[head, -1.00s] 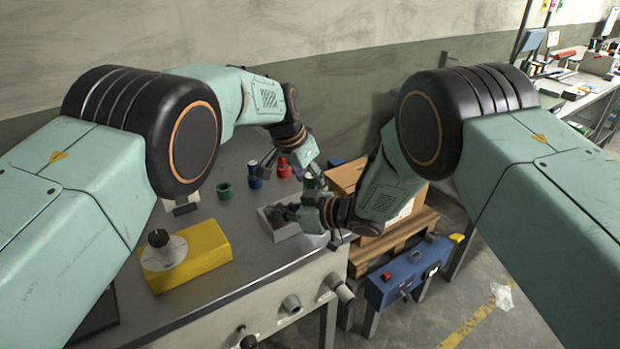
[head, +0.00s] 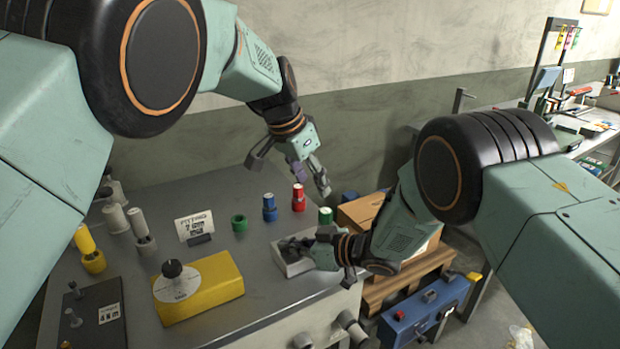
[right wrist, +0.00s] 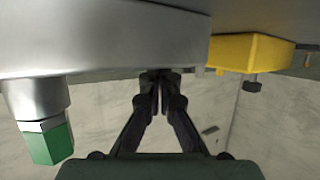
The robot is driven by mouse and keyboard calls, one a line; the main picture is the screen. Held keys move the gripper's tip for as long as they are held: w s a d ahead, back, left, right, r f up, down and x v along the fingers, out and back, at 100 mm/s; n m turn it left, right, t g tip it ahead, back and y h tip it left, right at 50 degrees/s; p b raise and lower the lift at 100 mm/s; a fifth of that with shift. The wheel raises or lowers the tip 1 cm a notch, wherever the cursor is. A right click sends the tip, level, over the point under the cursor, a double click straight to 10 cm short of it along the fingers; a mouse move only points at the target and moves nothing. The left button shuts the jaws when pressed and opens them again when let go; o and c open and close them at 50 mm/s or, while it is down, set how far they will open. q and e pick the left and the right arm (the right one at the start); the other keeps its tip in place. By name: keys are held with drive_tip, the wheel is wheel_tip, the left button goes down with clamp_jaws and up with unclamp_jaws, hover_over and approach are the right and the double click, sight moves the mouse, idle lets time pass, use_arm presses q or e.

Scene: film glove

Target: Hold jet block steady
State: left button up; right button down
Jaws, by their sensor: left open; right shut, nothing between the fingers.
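A light grey block with dark contents or a dark top (head: 291,267) sits near the table's right edge; I take it as the jet block, but cannot be sure. My right gripper (head: 306,246) is shut and empty, right at this block; contact cannot be told. In the right wrist view the shut fingers (right wrist: 160,77) meet beneath a large grey surface. That view looks upside down. My left gripper (head: 287,178) is open and empty, above the blue fitting (head: 269,208) and the red fitting (head: 298,199), apart from them.
A green fitting (head: 239,223) stands left of the blue one. Another green-capped fitting (head: 326,215) is close behind my right gripper. A yellow block with a dial and black knob (head: 203,290) stands at front. A sign (head: 195,226) stands behind it. A cardboard box (head: 360,211) is to the right.

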drive_tip(key=shift+s+f, duration=0.3)
drive_tip(key=shift+f, duration=0.15)
drive_tip(key=shift+w+r, duration=0.15)
drive_tip(key=shift+r, duration=0.45)
drive_tip(key=shift+w+r, duration=0.15)
drive_tip(key=shift+r, duration=0.4)
drive_tip(key=shift+s+r, duration=0.1)
drive_tip(key=shift+r, duration=1.5)
drive_tip(key=shift+r, duration=1.55)
